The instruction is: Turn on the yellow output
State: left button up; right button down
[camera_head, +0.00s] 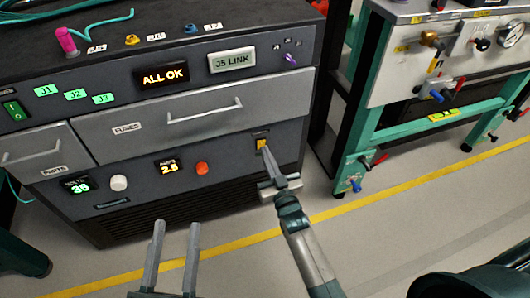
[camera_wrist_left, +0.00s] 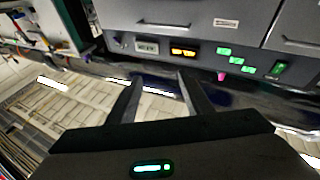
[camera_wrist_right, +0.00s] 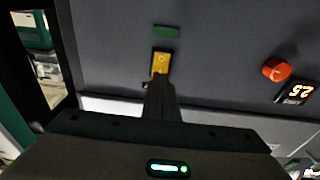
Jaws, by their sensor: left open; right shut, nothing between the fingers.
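The yellow output switch (camera_head: 262,144) is a small yellow rocker or button at the right of the dark cabinet's lower panel. It also shows in the right wrist view (camera_wrist_right: 161,59) with a small pale mark. My right gripper (camera_head: 265,151) is shut and empty, its fingertips at the lower part of the switch; in the right wrist view its tips (camera_wrist_right: 160,78) overlap the lower edge. I cannot tell whether they touch, or whether the switch is on. My left gripper (camera_head: 176,224) is open and empty, low in front of the cabinet, away from the panel.
A dark green plate (camera_wrist_right: 166,31) sits above the switch. An orange knob (camera_head: 201,168), a lit amps display (camera_head: 168,166) and a white knob (camera_head: 119,183) lie to its left. A drawer handle (camera_head: 204,104) juts out above. A teal-framed bench (camera_head: 420,131) stands to the right.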

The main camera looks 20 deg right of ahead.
pick_arm(q)
jog(key=shift+s+r+t, duration=0.3)
jog(key=shift+r+t, duration=0.1)
jog(key=shift+r, duration=0.15)
pick_arm(e)
jog(key=shift+w+r, duration=0.1)
jog(key=shift+w, duration=0.75)
jog(key=shift+w+r, duration=0.15)
pick_arm(q)
jog(key=shift+w+f+g, duration=0.3)
jog(key=shift+f+g, duration=0.1)
jog(key=shift+f, duration=0.15)
